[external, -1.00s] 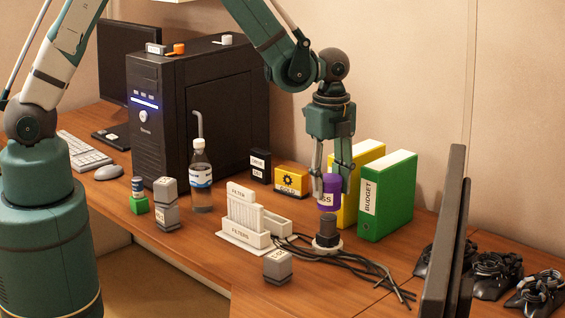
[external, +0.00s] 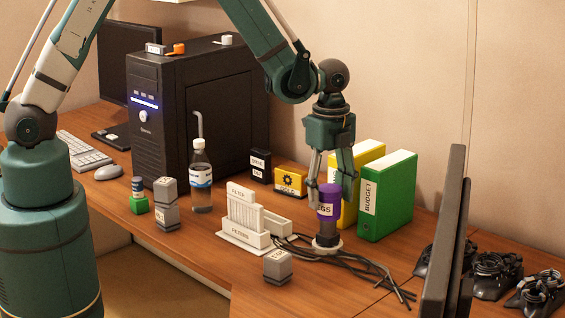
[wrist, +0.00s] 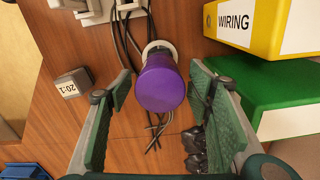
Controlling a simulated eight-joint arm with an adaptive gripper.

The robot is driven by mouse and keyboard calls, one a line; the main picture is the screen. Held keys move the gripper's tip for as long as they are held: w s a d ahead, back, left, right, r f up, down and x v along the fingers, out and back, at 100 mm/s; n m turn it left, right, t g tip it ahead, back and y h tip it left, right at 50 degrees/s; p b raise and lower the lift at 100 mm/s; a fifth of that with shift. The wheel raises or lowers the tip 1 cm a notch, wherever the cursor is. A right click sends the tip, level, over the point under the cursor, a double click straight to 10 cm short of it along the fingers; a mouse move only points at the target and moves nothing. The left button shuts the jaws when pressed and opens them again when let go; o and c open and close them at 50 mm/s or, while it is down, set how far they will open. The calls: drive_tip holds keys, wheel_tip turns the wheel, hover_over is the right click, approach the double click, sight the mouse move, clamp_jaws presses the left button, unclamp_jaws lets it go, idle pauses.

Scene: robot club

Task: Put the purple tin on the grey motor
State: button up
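The purple tin (external: 329,197) stands upright on top of the grey motor (external: 326,240), with no visible gap between them. In the wrist view the tin (wrist: 162,84) is seen from above and hides most of the motor; only part of its pale base (wrist: 157,47) shows behind it. My gripper (external: 331,200) points down around the tin. In the wrist view its two green fingers (wrist: 161,92) are spread, one on each side, with gaps between them and the tin.
Yellow (external: 358,165) and green (external: 388,197) binders stand close on the right. Black cables (external: 370,272) lie around the motor's base. A white filter rack (external: 243,237) and a small grey block (external: 277,267) are to the left.

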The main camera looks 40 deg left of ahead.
sight(329, 188)
drive_tip(key=shift+r, duration=0.2)
wheel_tip(329, 188, up, 12)
drive_tip(key=shift+p, duration=0.4)
idle(0.6)
idle(0.6)
drive_tip(key=s+a+r+n+t, duration=0.1)
drive_tip(key=s+a+r+n, duration=0.15)
drive_tip(key=a+r, duration=0.35)
drive_tip(key=s+a+r+n+t+h, duration=0.1)
drive_tip(key=s+a+r+n, duration=0.1)
drive_tip(key=a+r+n, duration=0.4)
drive_tip(key=s+a+r+n+t, duration=0.15)
drive_tip(key=a+r, duration=0.25)
drive_tip(key=a, duration=0.4)
drive_tip(key=s+a+r+n+t, duration=0.2)
drive_tip(key=s+a+n, duration=0.3)
drive_tip(key=s+a, duration=0.2)
drive_tip(key=s+a+r+n+t+y, duration=0.1)
drive_tip(key=s+a+n, duration=0.3)
drive_tip(key=s+a, duration=0.4)
drive_tip(key=shift+a+r+n+t, duration=0.2)
drive_tip(key=shift+r+n+t, duration=0.15)
drive_tip(key=shift+r+n, duration=0.05)
